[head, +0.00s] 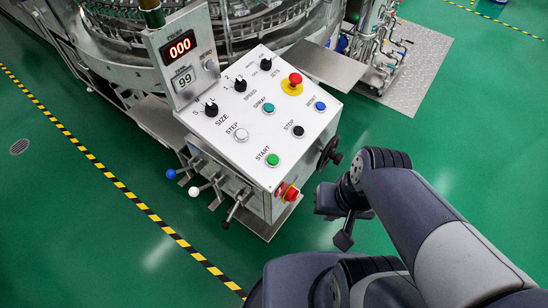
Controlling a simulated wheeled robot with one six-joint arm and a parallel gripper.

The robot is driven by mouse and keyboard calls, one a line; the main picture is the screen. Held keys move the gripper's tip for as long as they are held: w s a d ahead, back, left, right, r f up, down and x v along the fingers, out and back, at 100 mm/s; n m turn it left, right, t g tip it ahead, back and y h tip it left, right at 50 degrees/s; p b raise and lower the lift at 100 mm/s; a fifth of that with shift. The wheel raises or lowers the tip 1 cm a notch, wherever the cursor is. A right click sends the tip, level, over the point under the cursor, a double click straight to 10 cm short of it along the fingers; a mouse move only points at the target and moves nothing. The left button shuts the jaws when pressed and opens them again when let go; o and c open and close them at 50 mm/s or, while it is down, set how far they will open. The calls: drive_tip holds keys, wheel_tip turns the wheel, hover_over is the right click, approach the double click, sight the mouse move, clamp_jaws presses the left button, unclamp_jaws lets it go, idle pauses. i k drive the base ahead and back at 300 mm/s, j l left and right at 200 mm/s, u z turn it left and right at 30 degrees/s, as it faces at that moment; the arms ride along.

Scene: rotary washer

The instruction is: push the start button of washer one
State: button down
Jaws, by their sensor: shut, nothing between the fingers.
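The control panel (222,142) of the washer is a white sloped box top in the middle of the head view. The green start button (272,159) sits near its front edge, beside the printed word START, and is fully visible. My gripper (344,240) is shut and empty. It hangs below and to the right of the panel, pointing down, apart from the box and the button. My wrist hides part of it.
A black stop button (298,131), a blue button (320,106) and a red emergency knob (295,79) share the panel. A handwheel (329,154) and a second red knob (291,193) stick out of the box. Green floor (130,250) is open at left.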

sight(272, 160)
drive_tip(key=k+j, duration=0.1)
drive_tip(key=j, duration=0.7)
drive_tip(key=k+j, duration=0.15)
drive_tip(key=j, duration=0.25)
drive_tip(key=k+j+z, duration=0.1)
drive_tip(key=j, duration=0.3)
